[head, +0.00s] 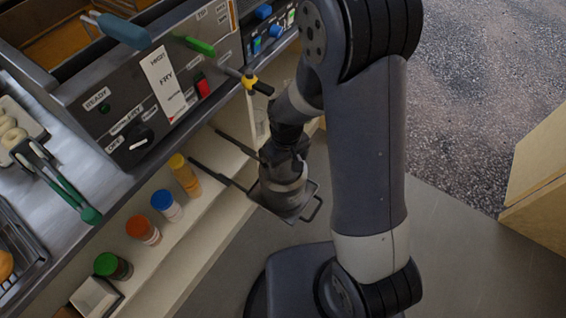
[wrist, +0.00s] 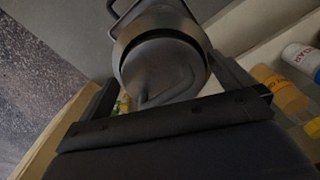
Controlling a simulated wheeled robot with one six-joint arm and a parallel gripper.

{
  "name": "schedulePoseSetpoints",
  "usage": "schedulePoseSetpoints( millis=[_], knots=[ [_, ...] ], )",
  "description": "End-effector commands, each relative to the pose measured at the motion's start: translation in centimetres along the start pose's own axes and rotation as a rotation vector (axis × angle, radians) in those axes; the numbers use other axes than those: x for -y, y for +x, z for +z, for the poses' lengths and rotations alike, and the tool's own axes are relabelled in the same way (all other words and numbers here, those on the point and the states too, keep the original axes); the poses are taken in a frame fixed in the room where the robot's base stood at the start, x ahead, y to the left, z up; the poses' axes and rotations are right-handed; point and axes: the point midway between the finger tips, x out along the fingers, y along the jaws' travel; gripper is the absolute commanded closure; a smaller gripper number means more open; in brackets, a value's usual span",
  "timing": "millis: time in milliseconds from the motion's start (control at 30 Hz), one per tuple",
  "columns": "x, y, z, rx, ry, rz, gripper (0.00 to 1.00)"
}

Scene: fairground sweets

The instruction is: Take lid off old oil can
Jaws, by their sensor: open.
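The old oil can (head: 284,194) is a grey metal can standing low beside the fryer counter, mostly under my gripper in the head view. In the wrist view the can (wrist: 152,22) shows its rounded body and a grey lid (wrist: 150,62) with a bent bar handle (wrist: 172,88). The lid sits on the can. My gripper (head: 284,152) is above the can, pointing down. In the wrist view my gripper (wrist: 165,74) is open, with one finger on each side of the lid and its handle. I cannot tell whether the fingers touch it.
The shelf (head: 205,205) under the counter holds several bottles, with blue (head: 162,199), orange and green caps. The fryer front (head: 115,105) and a yellow-black handle (head: 258,85) are close to my arm. Open floor (head: 440,230) lies to the right.

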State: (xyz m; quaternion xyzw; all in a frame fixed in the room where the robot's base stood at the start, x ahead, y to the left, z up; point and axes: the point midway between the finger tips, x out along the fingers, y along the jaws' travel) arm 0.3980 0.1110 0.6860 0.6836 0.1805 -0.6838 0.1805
Motion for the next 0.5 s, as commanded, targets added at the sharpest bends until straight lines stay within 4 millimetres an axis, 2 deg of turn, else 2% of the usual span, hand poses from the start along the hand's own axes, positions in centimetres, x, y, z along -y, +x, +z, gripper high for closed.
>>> schedulePoseSetpoints(
  millis=[100, 333, 500],
  knots=[
    [0.0, 0.87, 0.01, 0.001, 0.0, 0.0, 0.0],
    [-0.01, 0.9, -0.03, -0.001, 0.0, 0.0, 0.0],
    [-0.01, 0.89, -0.03, -0.001, 0.0, 0.0, 0.13]
  ],
)
